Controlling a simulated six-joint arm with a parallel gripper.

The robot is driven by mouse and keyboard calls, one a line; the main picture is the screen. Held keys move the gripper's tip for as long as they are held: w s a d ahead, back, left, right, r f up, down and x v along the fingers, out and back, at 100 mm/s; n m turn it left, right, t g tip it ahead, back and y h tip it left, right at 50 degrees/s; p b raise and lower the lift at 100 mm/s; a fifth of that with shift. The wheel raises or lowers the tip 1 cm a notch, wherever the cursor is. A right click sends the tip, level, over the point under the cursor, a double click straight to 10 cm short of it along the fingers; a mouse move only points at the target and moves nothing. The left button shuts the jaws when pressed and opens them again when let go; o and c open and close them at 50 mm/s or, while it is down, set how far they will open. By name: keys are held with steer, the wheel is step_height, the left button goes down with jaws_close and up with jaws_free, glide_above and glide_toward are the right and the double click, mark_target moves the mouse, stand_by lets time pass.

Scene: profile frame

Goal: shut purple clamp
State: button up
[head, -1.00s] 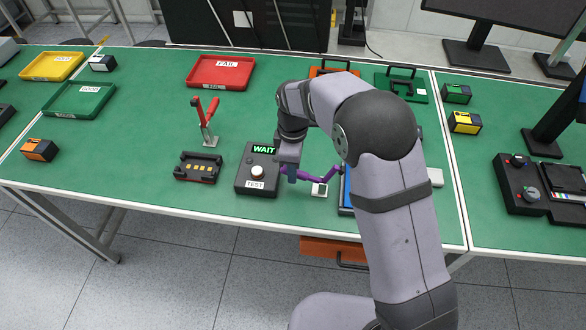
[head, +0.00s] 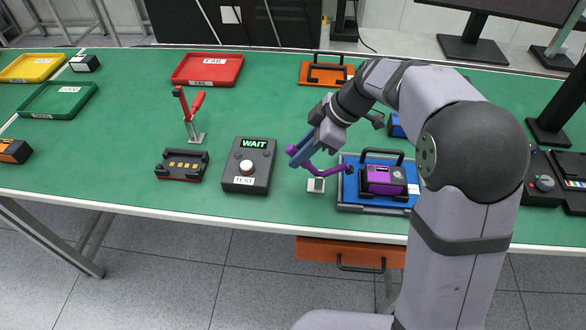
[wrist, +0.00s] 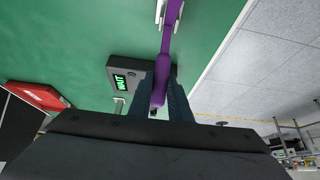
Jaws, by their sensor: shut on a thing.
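The purple clamp (head: 318,171) stands on a small pale base (head: 316,185) at the left edge of the blue fixture (head: 347,200). Its handle slants up to the left, and its bar points right, with a dark tip by the fixture's left part. I cannot tell whether the tip touches anything. My gripper (head: 301,149) is shut on the upper end of the handle. In the wrist view the purple handle (wrist: 160,88) runs between the two fingers of my gripper (wrist: 161,97).
A tester box (head: 246,181) reading WAIT stands close to the left. Beyond it are a black holder (head: 181,166) and an upright red clamp (head: 190,115). A red tray (head: 207,70) and an orange fixture (head: 325,74) lie behind. Green tabletop between them is clear.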

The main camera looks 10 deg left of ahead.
mark_target(316, 169)
steer(key=d+y+b, duration=0.1)
steer(key=b, duration=0.2)
steer(key=d+y+b, duration=0.1)
steer(key=y+b, duration=0.1)
steer(key=b, duration=0.2)
steer(key=d+y+b, duration=0.2)
steer(key=b, duration=0.1)
steer(key=shift+r+b, duration=0.35)
steer(key=shift+b, duration=0.05)
steer(key=d+y+b, duration=0.1)
steer(key=b, duration=0.2)
steer(key=shift+d+r+y, duration=0.1)
steer(key=shift+r+y, duration=0.3)
steer(key=o, duration=0.8)
steer(key=shift+d, duration=0.1)
steer(key=shift+v, duration=3.6)
